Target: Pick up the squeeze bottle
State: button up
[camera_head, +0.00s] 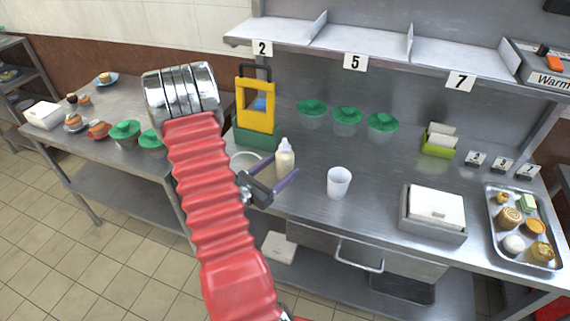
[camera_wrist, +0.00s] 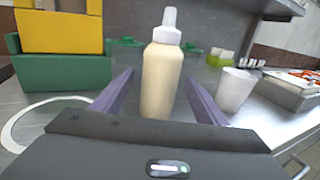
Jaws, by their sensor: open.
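The squeeze bottle (camera_head: 285,160) is cream-coloured with a white nozzle cap and stands upright on the steel counter (camera_head: 310,200). In the wrist view the bottle (camera_wrist: 162,75) is in the middle, just beyond and between my two purple fingers. My gripper (camera_head: 277,178) is open and empty, low over the counter close to the bottle. In the wrist view the fingers (camera_wrist: 158,98) spread to either side of the bottle, and I see no contact. The bottle's base is partly hidden by my gripper.
A white cup (camera_head: 338,182) stands right of the bottle. Green-lidded cups (camera_head: 347,118) are behind. A white-topped box (camera_head: 433,212) and a food tray (camera_head: 524,228) lie farther right.

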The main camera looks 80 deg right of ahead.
jog(key=shift+x, duration=1.25)
jog(key=shift+c, duration=0.2)
jog(key=c, duration=0.8)
